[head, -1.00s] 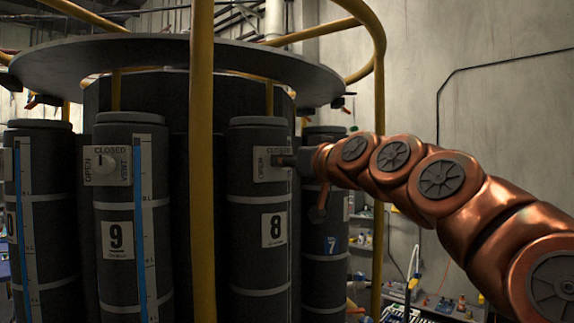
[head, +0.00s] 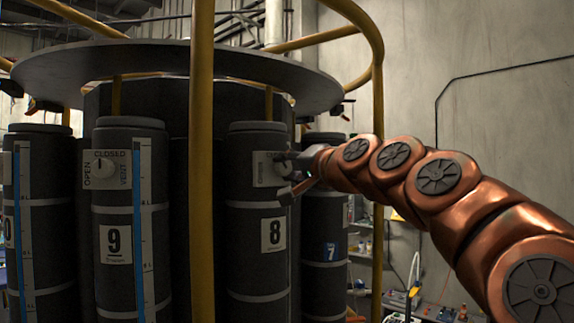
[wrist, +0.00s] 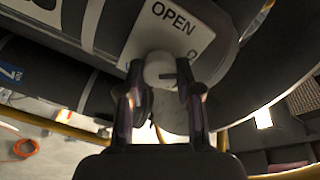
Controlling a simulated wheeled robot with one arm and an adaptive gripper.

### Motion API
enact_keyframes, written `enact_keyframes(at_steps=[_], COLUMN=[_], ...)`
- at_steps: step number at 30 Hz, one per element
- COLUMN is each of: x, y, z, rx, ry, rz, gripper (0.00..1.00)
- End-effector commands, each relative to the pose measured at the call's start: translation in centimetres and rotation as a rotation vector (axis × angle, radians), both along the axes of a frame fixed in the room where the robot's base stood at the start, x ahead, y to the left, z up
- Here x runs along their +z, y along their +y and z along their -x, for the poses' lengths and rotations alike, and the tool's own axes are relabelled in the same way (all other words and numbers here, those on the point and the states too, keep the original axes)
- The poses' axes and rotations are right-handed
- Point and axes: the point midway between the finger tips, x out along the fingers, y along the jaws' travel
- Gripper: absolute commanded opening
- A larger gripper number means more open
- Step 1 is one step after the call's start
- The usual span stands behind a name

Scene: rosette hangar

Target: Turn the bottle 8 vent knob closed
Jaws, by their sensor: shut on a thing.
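Bottle 8 (head: 258,215) is a dark upright cylinder with a white number label. Its white vent plate (head: 262,170) is partly covered by my gripper (head: 288,175) in the head view. In the wrist view the plate (wrist: 140,38) shows the word OPEN and part of another word. The pale round vent knob (wrist: 158,68) sits between the two dark fingers of my gripper (wrist: 160,82), which is shut on it. A short dark mark on the knob points roughly right in the wrist view. The knob is hidden in the head view.
Bottle 9 (head: 130,220) stands left with its own vent knob (head: 104,172). Bottle 7 (head: 325,225) stands close on the right. A yellow upright rail (head: 202,180) crosses in front, and a dark round plate (head: 170,62) overhangs the bottles.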

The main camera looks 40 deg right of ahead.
Motion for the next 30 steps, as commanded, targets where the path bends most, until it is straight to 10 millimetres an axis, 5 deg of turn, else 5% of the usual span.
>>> enact_keyframes(at_steps=[15,30], x=[0.13,-0.22], y=[-0.05,-0.01], z=[0.05,-0.01], rx=[0.0,0.0], ry=[-0.014,-0.018], rz=[-0.431,-0.586], gripper=[0.0,0.0])
